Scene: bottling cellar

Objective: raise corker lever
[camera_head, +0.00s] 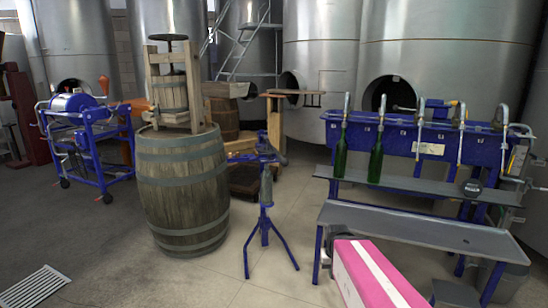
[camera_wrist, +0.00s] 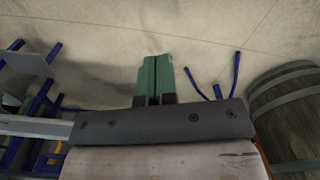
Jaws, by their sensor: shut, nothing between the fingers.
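The corker (camera_head: 266,205) is a blue three-legged floor stand in the middle of the head view, with a grey body and blue bars at its top. I cannot clearly tell its lever from those bars. In the wrist view only its splayed blue legs (camera_wrist: 216,92) show, to the right of my gripper; its upper part is hidden. My gripper (camera_wrist: 155,60) has teal fingers pressed together with nothing between them. It is apart from the corker's visible legs. In the head view my pink arm reaches in at the lower right, and I cannot make out the fingers.
A wooden barrel (camera_head: 182,190) carrying a small press (camera_head: 172,90) stands left of the corker. A blue bottle filler (camera_head: 420,140) with two green bottles and a grey bench (camera_head: 420,228) stands right. A blue cart (camera_head: 85,140) is far left. Floor before the corker is clear.

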